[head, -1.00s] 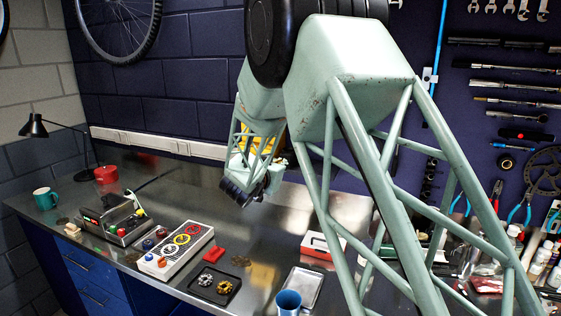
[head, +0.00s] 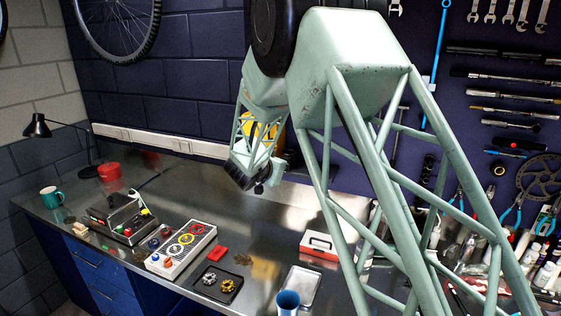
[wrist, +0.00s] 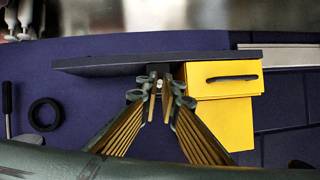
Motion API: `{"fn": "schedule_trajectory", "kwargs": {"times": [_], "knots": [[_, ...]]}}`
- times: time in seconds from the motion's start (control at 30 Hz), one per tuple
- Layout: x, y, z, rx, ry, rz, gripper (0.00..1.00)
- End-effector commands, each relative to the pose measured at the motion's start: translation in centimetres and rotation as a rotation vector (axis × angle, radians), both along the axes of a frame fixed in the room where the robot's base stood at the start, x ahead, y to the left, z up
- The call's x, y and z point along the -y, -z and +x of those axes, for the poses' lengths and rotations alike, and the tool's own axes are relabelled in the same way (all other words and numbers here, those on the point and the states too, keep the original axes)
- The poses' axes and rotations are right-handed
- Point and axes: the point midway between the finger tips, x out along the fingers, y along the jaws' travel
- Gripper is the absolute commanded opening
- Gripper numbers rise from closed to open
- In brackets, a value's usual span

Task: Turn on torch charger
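No object is clearly marked as the torch charger, and I cannot tell which it is. A yellow box with a dark handle (wrist: 218,100) lies against a dark shelf or board (wrist: 100,64) in the wrist view; part of the yellow also shows behind my arm in the head view (head: 262,128). My gripper (wrist: 160,98) points toward that board, its two ribbed fingers apart with nothing between them. A small pale round spot (wrist: 158,84) shows beyond the fingertips, too small to identify. In the head view my gripper (head: 248,178) hangs above the back of the bench, clear of its top.
A grey device with coloured buttons (head: 124,222) and a white panel with coloured rings (head: 182,246) stand on the left of the bench. A black tray (head: 217,284), a blue cup (head: 288,301) and a red-and-white box (head: 319,246) are nearer the middle.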

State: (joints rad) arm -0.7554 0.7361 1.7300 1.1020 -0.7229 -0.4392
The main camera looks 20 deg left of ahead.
Motion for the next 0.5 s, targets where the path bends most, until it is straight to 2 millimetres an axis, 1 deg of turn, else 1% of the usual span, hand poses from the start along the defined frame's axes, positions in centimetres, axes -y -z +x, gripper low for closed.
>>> {"fn": "schedule_trajectory", "kwargs": {"times": [0.03,0.5], "knots": [[0.02,-0.49,0.05,-0.008,0.001,0.0,0.0],[0.01,-0.84,0.14,-0.097,0.001,0.004,0.0]]}}
